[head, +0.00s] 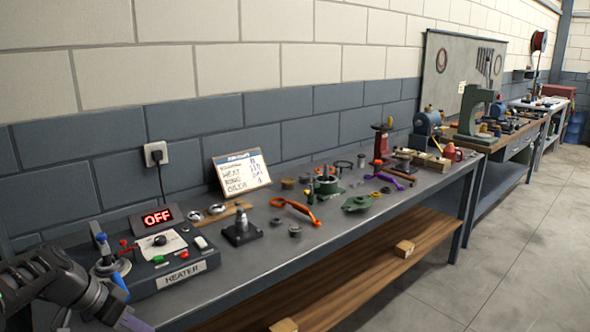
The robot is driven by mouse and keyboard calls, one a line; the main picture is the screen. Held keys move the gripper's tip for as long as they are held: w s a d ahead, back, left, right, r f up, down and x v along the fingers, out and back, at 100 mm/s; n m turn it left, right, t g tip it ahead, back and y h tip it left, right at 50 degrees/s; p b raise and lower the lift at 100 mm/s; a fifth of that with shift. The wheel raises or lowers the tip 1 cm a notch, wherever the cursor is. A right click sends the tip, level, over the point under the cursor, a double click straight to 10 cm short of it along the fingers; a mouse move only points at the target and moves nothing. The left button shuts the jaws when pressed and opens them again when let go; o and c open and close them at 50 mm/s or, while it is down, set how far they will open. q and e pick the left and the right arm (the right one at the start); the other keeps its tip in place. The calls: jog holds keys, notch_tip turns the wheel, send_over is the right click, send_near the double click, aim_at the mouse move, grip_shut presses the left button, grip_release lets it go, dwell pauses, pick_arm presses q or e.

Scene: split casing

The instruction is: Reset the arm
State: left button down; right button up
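My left arm (60,283) comes in at the lower left corner, in front of the heater box. Its end (130,320) is cut off by the bottom edge, so the fingertips do not show and I cannot tell whether the gripper is open or holds anything. My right arm and gripper are not in view.
The workbench (345,232) holds the heater box (175,262) with an OFF display (157,217), a sign (241,171), an orange tool (295,209), a green casing part (358,202) and several small parts. A wall stands behind; the floor (500,250) at right is clear.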

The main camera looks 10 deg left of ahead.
pick_arm(q)
jog(key=d+f+n+g, duration=0.2)
jog(key=d+f, duration=0.7)
jog(key=f, duration=0.4)
jog(key=d+f+n+g, duration=0.1)
jog(key=d+f, duration=0.8)
jog(key=f, duration=0.3)
jog(key=s+d+f+n, duration=0.1)
jog(key=s+d+f, duration=0.5)
jog(key=s+d, duration=0.2)
jog(key=s+d+f+n+g, duration=0.1)
jog(key=s+d+f, duration=0.4)
jog(key=s+d, duration=0.3)
jog(key=d, duration=0.4)
jog(key=shift+s+d+f, duration=0.2)
jog(key=shift+s+f, duration=0.15)
jog(key=shift+s, duration=0.05)
jog(key=shift+a, duration=0.15)
